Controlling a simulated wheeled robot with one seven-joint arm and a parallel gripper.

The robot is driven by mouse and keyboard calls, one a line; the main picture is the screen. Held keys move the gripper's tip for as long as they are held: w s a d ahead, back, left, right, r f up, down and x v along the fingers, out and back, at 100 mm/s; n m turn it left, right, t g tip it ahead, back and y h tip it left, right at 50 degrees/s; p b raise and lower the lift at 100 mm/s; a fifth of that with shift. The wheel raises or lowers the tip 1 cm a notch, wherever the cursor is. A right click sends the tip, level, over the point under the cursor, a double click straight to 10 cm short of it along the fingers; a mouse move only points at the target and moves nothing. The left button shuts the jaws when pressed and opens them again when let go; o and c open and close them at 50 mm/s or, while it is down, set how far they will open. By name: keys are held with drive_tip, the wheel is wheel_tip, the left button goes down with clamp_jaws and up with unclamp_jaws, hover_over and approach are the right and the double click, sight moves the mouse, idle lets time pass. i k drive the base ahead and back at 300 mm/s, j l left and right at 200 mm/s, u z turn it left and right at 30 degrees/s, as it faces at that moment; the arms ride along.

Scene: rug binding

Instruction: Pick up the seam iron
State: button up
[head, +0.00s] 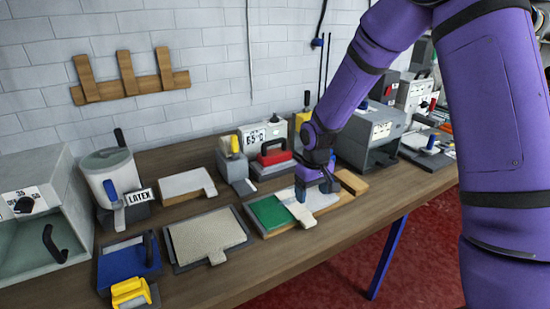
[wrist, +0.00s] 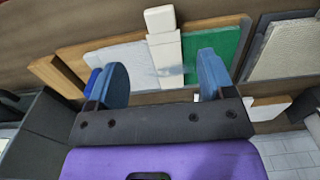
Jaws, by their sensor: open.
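The seam iron appears to be the red block with a dark handle (head: 273,154) in the head view. It sits on a light grey base near the wall, in front of a box marked 65°C. My gripper (head: 315,187) is open and empty, pointing down over the board with the green and white pieces, in front and to the right of the iron. In the wrist view my gripper (wrist: 162,78) shows two blue fingers apart, with a white strip seen between and beyond them. The iron is not identifiable in the wrist view.
The green piece (head: 270,213) and white strip (head: 301,213) lie below my gripper. A grey block with a yellow top (head: 234,167) stands left of the iron. A beige pad (head: 205,238) lies further left. A grey machine (head: 370,140) stands right, behind my arm.

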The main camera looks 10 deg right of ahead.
sight(266, 160)
drive_tip(key=i+l+u, duration=0.3)
drive_tip(key=i+l, duration=0.15)
drive_tip(key=l, duration=0.2)
drive_tip(key=i+l+u, duration=0.15)
drive_tip(key=l, duration=0.2)
drive_tip(key=i+l+u, duration=0.15)
drive_tip(key=l, duration=0.2)
drive_tip(key=i, duration=0.05)
